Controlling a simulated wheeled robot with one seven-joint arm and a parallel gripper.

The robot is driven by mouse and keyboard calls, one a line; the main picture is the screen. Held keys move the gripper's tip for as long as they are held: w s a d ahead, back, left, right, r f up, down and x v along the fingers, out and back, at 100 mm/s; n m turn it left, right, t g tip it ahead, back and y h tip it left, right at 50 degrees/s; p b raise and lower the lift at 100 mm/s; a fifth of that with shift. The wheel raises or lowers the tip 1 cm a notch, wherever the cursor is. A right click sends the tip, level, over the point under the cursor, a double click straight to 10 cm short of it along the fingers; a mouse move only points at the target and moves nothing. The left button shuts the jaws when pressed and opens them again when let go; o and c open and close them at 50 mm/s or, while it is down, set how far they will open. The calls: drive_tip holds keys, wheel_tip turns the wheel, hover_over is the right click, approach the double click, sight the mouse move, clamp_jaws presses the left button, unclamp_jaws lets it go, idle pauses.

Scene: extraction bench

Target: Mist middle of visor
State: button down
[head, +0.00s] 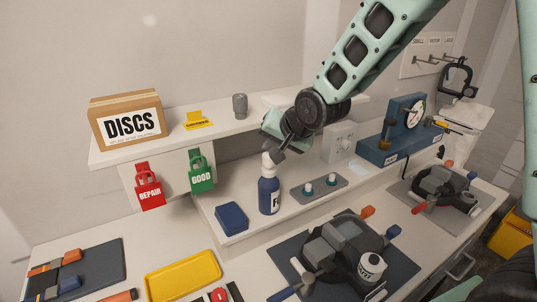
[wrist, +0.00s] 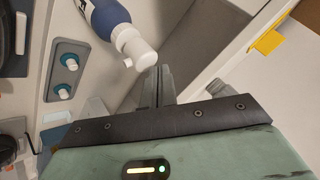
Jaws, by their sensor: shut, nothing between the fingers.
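A blue bottle (head: 269,193) with a white spray top stands upright on the raised shelf of the bench. In the wrist view, the bottle (wrist: 108,16) and its white top (wrist: 135,48) are beside my fingers. My gripper (head: 276,153) is shut and empty, close to the top of the bottle; I cannot tell whether it touches. Its fingertips also show in the wrist view (wrist: 161,70). A black mask-like unit with a grey visor (head: 347,233) lies on a dark mat (head: 290,248) at the front. Another similar unit (head: 443,184) lies at the right.
A blue box (head: 232,217) and a grey plate with two teal knobs (head: 320,188) flank the bottle. A blue gauge stand (head: 400,135) is farther right. The upper shelf holds a DISCS carton (head: 127,122) and a grey cup (head: 240,105). A yellow tray (head: 183,277) lies in front.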

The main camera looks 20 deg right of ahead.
drive_tip(key=shift+f+b, duration=0.4)
drive_tip(key=shift+f, duration=0.15)
idle(0.4)
drive_tip(key=shift+r, duration=0.1)
drive_tip(key=shift+r+p, duration=0.9)
drive_tip(key=shift+r, duration=0.1)
wheel_tip(320, 180, up, 6)
drive_tip(key=p, duration=0.5)
idle(0.7)
idle(1.5)
